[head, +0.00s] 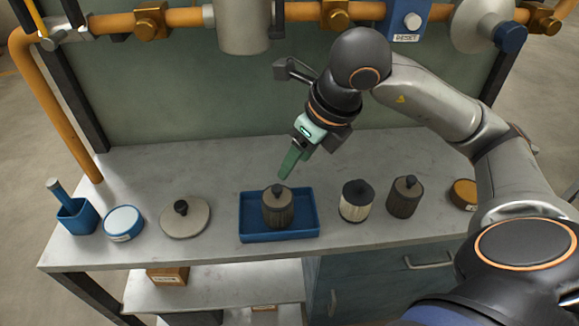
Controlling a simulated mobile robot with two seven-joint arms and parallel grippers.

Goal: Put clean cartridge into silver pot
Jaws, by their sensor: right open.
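A cartridge with pale pleated sides and a dark cap (356,203) stands upright on the bench, right of the blue tray; it looks the cleanest. A grey-brown cartridge (277,210) stands in the blue tray (247,232). Another grey-brown cartridge (404,200) stands at the right. The silver pot (243,28) hangs on the orange pipe at the top; its inside is not visible. My right gripper (287,168) is open and empty, its green fingers pointing down just above the knob of the cartridge in the tray. My left gripper is not in view.
A round grey lid with a black knob (186,218) lies left of the tray. A blue-white round tin (123,223) and a blue cup with a handled tool (77,217) stand farther left. An orange-brown round tin (464,193) is at the right. The bench's back is clear.

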